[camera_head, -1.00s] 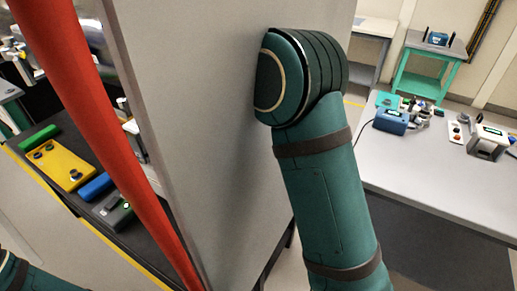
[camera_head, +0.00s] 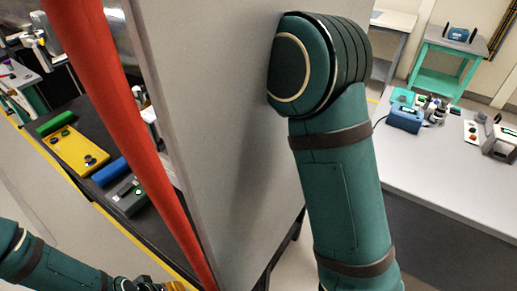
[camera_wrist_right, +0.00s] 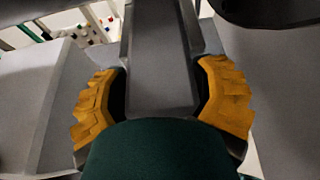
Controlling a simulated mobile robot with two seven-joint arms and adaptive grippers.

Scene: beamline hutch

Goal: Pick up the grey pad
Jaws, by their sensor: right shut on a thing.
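A grey pad-like box with buttons (camera_head: 130,195) lies at the near end of the dark bench at left, beside a blue block. My right gripper (camera_wrist_right: 160,95) shows in the wrist view with its orange fingers on both sides of a long grey bar-like thing (camera_wrist_right: 160,60), shut on it. I cannot tell what this thing belongs to. In the head view my right arm stands in front of the grey panel and its gripper is hidden. My left gripper (camera_head: 160,285) shows only in part at the bottom edge, with a bit of orange; its opening is cut off.
A red post (camera_head: 128,130) and a large grey panel (camera_head: 215,110) stand between the dark bench (camera_head: 160,225) and the right side. A yellow box (camera_head: 75,150) lies on that bench. A light table (camera_head: 440,180) with a blue device (camera_head: 405,118) stands at right.

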